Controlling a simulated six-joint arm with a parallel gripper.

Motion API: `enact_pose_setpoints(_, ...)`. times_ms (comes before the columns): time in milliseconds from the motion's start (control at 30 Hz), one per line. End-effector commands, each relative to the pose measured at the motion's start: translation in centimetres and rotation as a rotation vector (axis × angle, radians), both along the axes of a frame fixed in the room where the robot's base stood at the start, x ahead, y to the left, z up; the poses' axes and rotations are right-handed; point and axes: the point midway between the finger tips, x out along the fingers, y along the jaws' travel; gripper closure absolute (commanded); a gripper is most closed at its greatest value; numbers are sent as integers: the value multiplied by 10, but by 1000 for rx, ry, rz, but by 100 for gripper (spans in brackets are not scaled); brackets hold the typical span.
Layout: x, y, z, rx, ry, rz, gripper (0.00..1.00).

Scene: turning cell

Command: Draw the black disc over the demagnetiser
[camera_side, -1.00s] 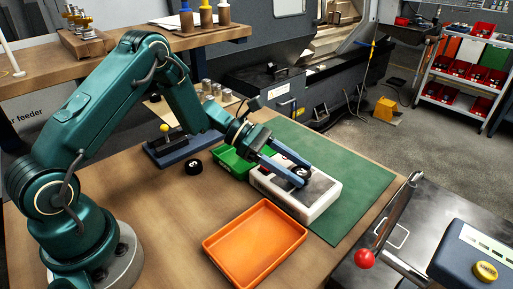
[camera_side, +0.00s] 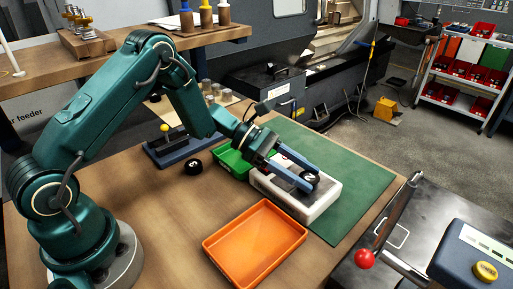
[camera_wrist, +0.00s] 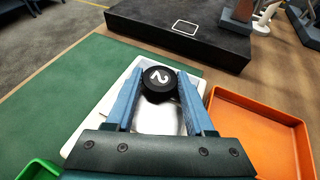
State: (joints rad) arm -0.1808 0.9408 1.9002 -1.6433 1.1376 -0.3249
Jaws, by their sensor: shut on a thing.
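The black disc (camera_wrist: 159,84) bears a white "2" and sits between the two blue fingers of my gripper (camera_wrist: 160,90). In the side view my gripper (camera_side: 295,174) is shut on this disc (camera_side: 310,178), over the right part of the demagnetiser (camera_side: 322,203). The demagnetiser is a white box with a grey top plate; it also shows in the wrist view (camera_wrist: 104,108) beneath the fingers. I cannot tell whether the disc touches the plate or hangs just above it. My fingers hide part of the plate.
An orange tray (camera_side: 213,247) stands in front of the demagnetiser, and a green bin (camera_side: 232,164) stands behind its left end. Another black disc (camera_side: 194,167) lies on the wooden table. The green mat (camera_side: 352,183) is clear to the right.

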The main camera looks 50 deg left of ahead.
Motion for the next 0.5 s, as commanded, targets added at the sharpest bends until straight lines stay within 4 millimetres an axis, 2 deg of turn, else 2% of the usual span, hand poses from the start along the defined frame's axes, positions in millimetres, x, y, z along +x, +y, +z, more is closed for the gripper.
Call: enact_pose_setpoints(500,-1,-13,0,2,3,-1,100)
